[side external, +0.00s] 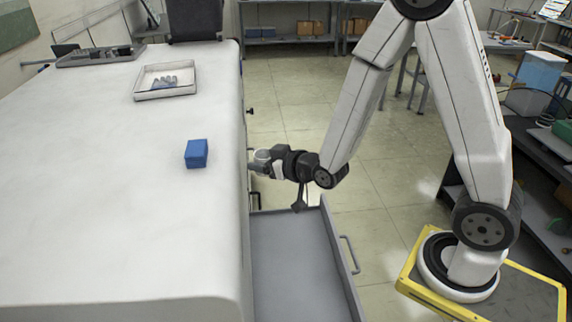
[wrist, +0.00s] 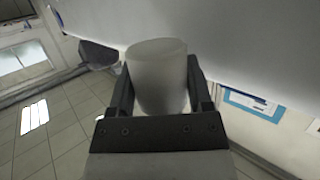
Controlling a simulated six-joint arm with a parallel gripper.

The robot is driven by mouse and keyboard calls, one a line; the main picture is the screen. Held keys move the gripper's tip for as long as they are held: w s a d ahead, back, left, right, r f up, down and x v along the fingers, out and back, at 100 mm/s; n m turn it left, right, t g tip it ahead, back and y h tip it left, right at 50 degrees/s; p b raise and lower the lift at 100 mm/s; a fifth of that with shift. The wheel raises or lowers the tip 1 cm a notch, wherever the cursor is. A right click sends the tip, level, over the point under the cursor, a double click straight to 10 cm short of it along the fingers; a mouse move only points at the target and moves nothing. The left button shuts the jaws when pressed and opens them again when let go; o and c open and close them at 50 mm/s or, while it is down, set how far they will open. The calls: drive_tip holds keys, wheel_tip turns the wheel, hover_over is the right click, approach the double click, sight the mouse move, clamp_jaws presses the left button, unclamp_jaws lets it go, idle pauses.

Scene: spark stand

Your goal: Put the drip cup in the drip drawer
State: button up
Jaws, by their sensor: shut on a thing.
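The drip cup, a pale grey-white cup (wrist: 157,82), stands between the two dark fingers of my gripper (wrist: 160,70) in the wrist view. My gripper is shut on it. In the side view my gripper (side external: 262,161) is beside the right side of the white bench, just beyond the far end of the drawer; the cup is too small to make out clearly there. The drip drawer (side external: 290,268) is a grey tray pulled open from the bench's right side. Its visible floor is empty, and its handle (side external: 349,254) is on the right.
The white bench (side external: 110,225) carries a blue block (side external: 196,153), a shallow white tray (side external: 165,81) with a blue-grey glove in it, and a grey tray (side external: 98,57) at the back. The bench side is close to my gripper. Open floor lies right of the drawer.

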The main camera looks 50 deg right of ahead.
drive_tip(key=shift+w+r, duration=0.1)
drive_tip(key=shift+r, duration=0.05)
drive_tip(key=w+r+n+g+y, duration=0.2)
drive_tip(key=r+n+y, duration=0.2)
drive_tip(key=r, duration=0.6)
drive_tip(key=w+r+n+g+y, duration=0.2)
drive_tip(key=r+n+y, duration=0.3)
drive_tip(key=r, duration=0.5)
drive_tip(key=shift+w+a+y, duration=0.4)
drive_tip(key=shift+a+y, duration=0.05)
drive_tip(key=shift+y, duration=0.25)
drive_tip(key=w+f, duration=0.2)
drive_tip(key=w, duration=0.2)
drive_tip(key=w+f, duration=0.3)
drive_tip(key=w, duration=0.1)
drive_tip(key=w+f, duration=0.2)
drive_tip(key=w, duration=0.2)
drive_tip(key=shift+a+f, duration=0.1)
drive_tip(key=shift+f, duration=0.25)
drive_tip(key=shift+w+f, duration=0.45)
drive_tip(key=shift+f, duration=0.05)
